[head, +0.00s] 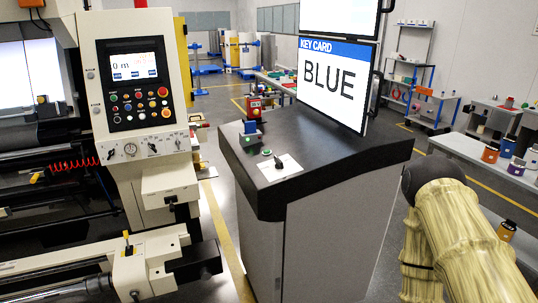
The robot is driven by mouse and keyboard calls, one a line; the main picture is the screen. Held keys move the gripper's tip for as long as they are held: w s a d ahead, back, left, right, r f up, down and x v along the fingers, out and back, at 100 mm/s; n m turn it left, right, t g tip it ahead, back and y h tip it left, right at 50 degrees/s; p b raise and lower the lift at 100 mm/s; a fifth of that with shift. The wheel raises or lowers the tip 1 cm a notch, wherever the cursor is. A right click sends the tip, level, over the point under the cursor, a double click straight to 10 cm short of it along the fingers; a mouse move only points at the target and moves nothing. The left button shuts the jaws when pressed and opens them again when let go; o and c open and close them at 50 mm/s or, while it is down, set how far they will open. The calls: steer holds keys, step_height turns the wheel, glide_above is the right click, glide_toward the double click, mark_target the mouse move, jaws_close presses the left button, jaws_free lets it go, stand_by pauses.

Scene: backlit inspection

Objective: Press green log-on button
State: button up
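A small green button (267,152) sits on the black top of the console (340,152), near its left edge. A white plate (281,168) with a small black part on it lies just in front of the button. A screen (337,86) above the console reads "KEY CARD" and "BLUE". A small blue piece (250,127) stands on a dark block behind the button. My arm shows at the right, in front of the console's right side and apart from the button. My gripper is not in view.
A cream machine with a control panel (139,85) of several coloured buttons stands left of the console. A red device (254,108) stands at the console's back left. A bench with coloured containers (490,153) is at the right. The console's middle top is clear.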

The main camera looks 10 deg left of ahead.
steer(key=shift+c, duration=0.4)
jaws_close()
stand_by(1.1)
